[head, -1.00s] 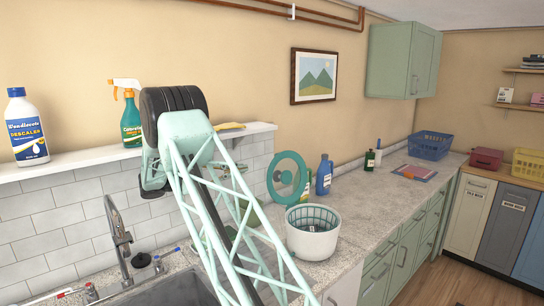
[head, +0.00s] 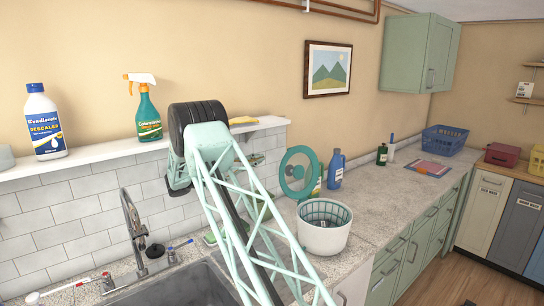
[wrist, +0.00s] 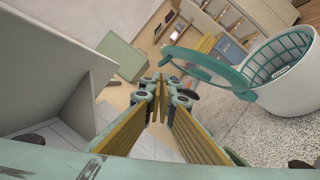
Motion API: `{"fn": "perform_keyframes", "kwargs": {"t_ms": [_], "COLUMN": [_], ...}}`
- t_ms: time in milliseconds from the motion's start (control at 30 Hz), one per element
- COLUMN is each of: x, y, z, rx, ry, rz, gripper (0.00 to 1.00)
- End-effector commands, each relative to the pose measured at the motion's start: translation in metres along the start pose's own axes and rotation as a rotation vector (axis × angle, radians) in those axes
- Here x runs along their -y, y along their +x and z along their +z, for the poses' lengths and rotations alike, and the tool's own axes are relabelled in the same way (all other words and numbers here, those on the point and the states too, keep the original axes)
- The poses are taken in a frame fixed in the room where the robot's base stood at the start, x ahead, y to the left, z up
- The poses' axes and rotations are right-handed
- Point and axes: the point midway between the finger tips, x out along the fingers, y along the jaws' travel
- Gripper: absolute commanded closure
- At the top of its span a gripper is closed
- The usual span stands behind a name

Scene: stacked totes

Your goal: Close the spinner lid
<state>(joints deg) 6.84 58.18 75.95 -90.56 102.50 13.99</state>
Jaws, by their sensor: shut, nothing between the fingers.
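The spinner is a white round tub (head: 324,238) with a green slotted basket inside, standing on the counter. Its teal ring-shaped lid (head: 298,172) stands raised, nearly upright, at the back left of the tub, so the tub is open. In the wrist view the lid (wrist: 205,61) shows edge-on, right of and beyond my fingertips, with the tub (wrist: 291,92) at the right. My gripper (wrist: 163,82) is shut and empty, its fingertips left of the lid and seemingly apart from it. In the head view my gripper cannot be made out behind my arm.
A blue bottle (head: 335,172) stands just behind the lid. A shelf (head: 90,165) with a descaler bottle (head: 44,122) and spray bottle (head: 145,112) runs along the wall. The sink (head: 185,288) is at front left.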

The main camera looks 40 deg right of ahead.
Motion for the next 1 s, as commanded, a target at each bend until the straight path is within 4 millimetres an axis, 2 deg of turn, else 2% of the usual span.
{"fn": "perform_keyframes", "kwargs": {"t_ms": [267,800,1000], "x": [0.001,0.0,0.0], "y": [0.016,0.079,0.094], "z": [0.0,0.001,0.0], "rx": [0.002,0.001,0.0], "ry": [0.0,0.001,0.0], "rz": [-0.001,0.0,-0.001], "gripper": [1.0,1.0,1.0]}}
